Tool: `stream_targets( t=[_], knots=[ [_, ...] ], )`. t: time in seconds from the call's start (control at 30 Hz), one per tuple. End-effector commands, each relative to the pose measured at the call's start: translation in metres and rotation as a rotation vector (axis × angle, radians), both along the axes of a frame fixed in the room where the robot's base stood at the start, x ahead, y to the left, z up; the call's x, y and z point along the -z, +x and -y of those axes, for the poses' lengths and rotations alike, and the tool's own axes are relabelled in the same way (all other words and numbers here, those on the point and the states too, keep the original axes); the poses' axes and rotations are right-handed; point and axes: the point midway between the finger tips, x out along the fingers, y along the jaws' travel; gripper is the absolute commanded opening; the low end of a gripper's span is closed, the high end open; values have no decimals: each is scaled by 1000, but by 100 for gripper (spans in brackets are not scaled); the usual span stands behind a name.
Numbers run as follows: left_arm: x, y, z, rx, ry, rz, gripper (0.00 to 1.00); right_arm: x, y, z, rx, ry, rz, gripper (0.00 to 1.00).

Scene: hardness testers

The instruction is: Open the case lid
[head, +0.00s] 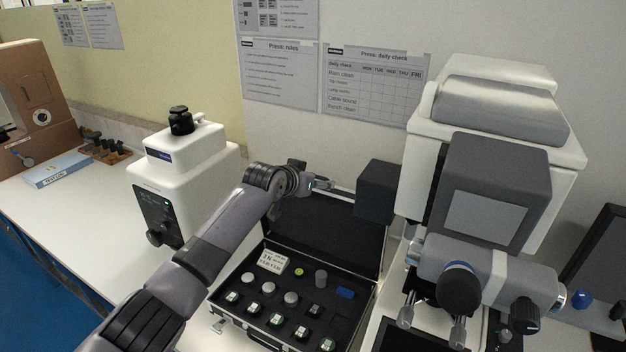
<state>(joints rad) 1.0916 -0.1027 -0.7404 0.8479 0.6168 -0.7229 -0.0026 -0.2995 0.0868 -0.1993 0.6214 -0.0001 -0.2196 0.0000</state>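The case (222,312) is a black case with metal edges on the white bench, at the lower middle of the head view. Its lid (335,235) stands raised at the back, with its dark inside showing. The case's dark foam holds several round blocks, a white label card (268,261) and a blue piece (345,293). My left arm reaches across the left side of the case. My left gripper (322,186) is at the lid's upper edge; I cannot tell whether it touches the lid or how far its fingers are apart. My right gripper is not in view.
A large white and grey tester (495,130) stands close on the right, with a black box (377,191) beside the lid. A smaller white tester (180,175) stands to the left. A brown machine (40,100) and a blue box (58,170) are at far left. Bare bench lies front left.

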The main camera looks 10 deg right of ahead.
Motion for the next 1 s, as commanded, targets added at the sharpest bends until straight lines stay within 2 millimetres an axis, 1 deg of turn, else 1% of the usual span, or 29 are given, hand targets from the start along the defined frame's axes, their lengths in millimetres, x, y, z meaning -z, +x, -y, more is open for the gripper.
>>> stream_targets(
  t=[0.03,0.17,0.2,0.3,0.33,0.57,0.67,0.77,0.87,1.0],
  knots=[
    [6,-2,0,1,5,-12,16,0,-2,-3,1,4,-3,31],
    [7,-2,0,1,7,-14,16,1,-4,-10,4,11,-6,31],
    [7,-2,0,-1,6,-14,69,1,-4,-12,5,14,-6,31],
    [7,-2,-1,-1,6,-14,76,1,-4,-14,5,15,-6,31],
    [7,-2,-1,-1,7,-14,77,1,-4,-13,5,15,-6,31],
    [6,-1,-2,-3,6,-11,77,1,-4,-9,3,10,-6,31],
    [6,-1,-2,-3,5,-10,77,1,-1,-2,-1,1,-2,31],
    [4,-2,-4,-3,4,-8,77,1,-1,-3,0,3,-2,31],
    [-1,-7,-7,-1,4,-7,77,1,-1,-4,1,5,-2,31],
    [-9,-19,-15,-2,3,-4,77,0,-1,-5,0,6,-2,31]
  ],
)
